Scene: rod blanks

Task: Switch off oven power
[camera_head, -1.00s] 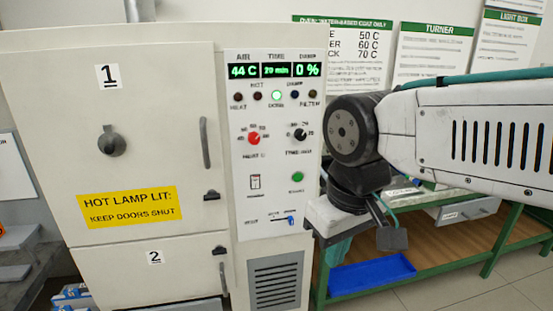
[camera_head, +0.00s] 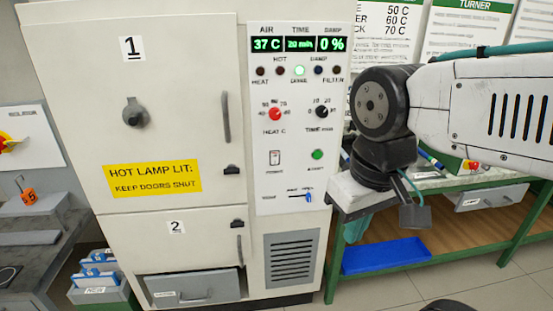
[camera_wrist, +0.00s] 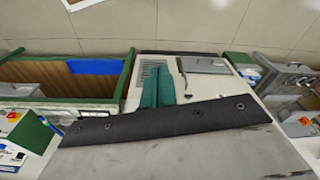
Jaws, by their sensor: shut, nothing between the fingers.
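The oven (camera_head: 60,70) is a tall cream cabinet with doors marked 1 and 2. Its white control panel (camera_head: 262,190) carries the power switch (camera_head: 275,158), a small rocker labelled POWER, left of a green start button (camera_head: 317,154). I cannot tell the rocker's position surely. The display (camera_head: 299,44) is lit and reads 37 C, 20 min and 0 %. The green DONE lamp (camera_head: 299,70) glows. My gripper (camera_wrist: 168,72) shows teal fingers, shut and empty, in the wrist view. In the head view it hangs right of the panel, below switch height, apart from the switch.
Red and black dials (camera_head: 275,113) sit above the switch and a blue slider (camera_head: 308,196) below. A yellow sign (camera_head: 152,180) reads "HOT LAMP LIT: KEEP DOORS SHUT". A green-framed bench (camera_head: 345,215) with a blue tray (camera_head: 386,253) stands at right. Floor shows at lower right.

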